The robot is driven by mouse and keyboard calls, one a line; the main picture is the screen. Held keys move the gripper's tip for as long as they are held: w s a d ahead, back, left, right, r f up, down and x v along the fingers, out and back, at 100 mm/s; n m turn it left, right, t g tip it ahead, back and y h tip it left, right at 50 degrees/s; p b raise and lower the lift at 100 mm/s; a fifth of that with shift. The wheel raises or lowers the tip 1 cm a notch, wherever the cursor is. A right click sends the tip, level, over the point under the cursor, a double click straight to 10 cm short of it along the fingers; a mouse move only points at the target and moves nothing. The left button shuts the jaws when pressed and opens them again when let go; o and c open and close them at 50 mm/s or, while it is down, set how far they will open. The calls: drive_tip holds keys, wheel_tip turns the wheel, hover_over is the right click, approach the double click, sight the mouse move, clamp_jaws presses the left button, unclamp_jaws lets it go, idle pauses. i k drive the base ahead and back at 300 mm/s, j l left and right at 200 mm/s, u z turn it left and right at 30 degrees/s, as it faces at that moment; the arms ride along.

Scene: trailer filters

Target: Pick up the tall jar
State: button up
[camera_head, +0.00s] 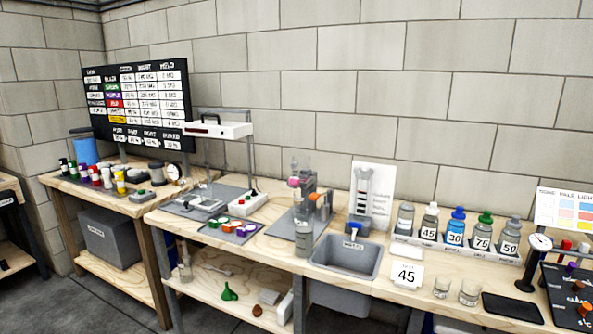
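A tall, clear grey jar-like cylinder (304,238) stands upright on the wooden bench, just left of the sink and in front of a grey apparatus (306,184). It looks like the tallest jar-shaped thing here, but I cannot tell for sure that it is the tall jar. Two short glass jars (441,287) (469,293) stand at the front right of the bench. My gripper is not in view.
A grey sink (345,273) is set into the bench. Several capped bottles (455,227) stand on a white rack behind a card reading 45 (406,276). A tray of colored lids (230,232) is at left. A black pad (512,308) lies at right.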

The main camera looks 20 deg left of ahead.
sight(303, 219)
drive_tip(key=i+j+u, duration=0.15)
drive_tip(key=j, duration=0.25)
drive_tip(key=i+j+u, duration=0.15)
drive_tip(key=j, duration=0.25)
drive_tip(key=i+j+u, duration=0.15)
drive_tip(key=j, duration=0.2)
drive_tip(key=i+j+u, duration=0.15)
drive_tip(key=j, duration=0.2)
